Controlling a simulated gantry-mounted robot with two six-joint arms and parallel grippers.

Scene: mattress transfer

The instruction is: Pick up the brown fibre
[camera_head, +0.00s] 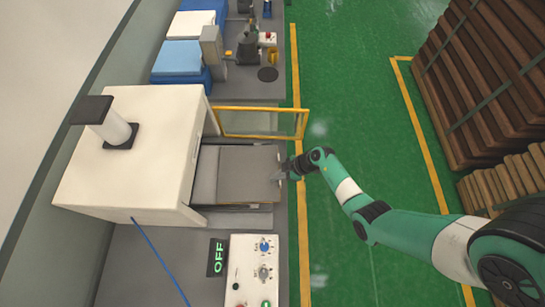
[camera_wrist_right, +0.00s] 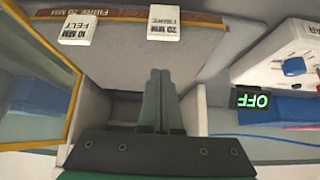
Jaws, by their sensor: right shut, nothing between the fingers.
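A brown strip with "FIBRE 20 MM" lettering (camera_wrist_right: 112,14) runs along the top of the right wrist view. Beside it are two white tags, a "10 MM FELT" tag (camera_wrist_right: 77,29) and a "20 MM FIBRE" tag (camera_wrist_right: 163,22). They lie on a grey-brown flat surface (camera_wrist_right: 120,55). In the head view a flat grey slab (camera_head: 248,175) lies at the mouth of the white box. My right gripper (camera_head: 284,174) is at the slab's right edge. Its fingers (camera_wrist_right: 160,72) are together and empty; I cannot tell if they touch the slab. My left gripper is not in view.
The white box (camera_head: 125,160) stands left of the slab, with its yellow-framed door (camera_head: 262,122) open. A control panel (camera_head: 253,272) and an "OFF" display (camera_head: 217,257) are at the bottom. Stacked brown slabs (camera_head: 480,75) stand at right. The green floor between is clear.

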